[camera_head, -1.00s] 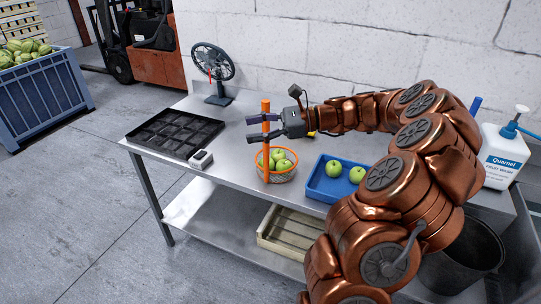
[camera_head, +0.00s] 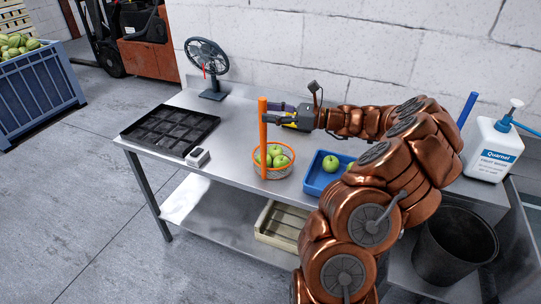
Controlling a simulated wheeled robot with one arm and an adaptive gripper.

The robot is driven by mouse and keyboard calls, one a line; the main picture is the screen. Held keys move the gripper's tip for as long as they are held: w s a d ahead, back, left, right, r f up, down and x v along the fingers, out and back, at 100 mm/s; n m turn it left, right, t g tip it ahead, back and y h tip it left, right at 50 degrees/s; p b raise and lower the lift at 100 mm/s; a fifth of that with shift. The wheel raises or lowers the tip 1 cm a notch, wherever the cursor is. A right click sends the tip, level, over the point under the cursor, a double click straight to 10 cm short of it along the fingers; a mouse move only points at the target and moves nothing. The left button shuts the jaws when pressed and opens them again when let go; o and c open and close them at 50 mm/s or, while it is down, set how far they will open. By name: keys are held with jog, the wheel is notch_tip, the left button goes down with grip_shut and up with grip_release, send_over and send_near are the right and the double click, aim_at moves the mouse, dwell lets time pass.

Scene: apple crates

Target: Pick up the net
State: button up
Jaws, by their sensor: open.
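The net (camera_head: 263,140) has an upright orange handle, an orange rim and a pale mesh bowl. It stands on the metal table, with several green apples (camera_head: 275,151) in its bowl. My gripper (camera_head: 274,114) is open beside the upper part of the handle, coming from the right. Its fingers are level with the handle and partly overlap each other in this view. I cannot tell whether a finger touches the handle or whether the handle lies between the fingers.
A black compartment tray (camera_head: 170,131), a small grey-white device (camera_head: 197,157) and a fan (camera_head: 207,62) are on the table's left part. A blue tray (camera_head: 316,185) with apples is right of the net. A white jug (camera_head: 492,150) stands far right, above a black bin (camera_head: 455,247).

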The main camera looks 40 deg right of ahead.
jog(key=shift+x, duration=1.5)
jog(key=shift+f, duration=0.1)
grip_shut()
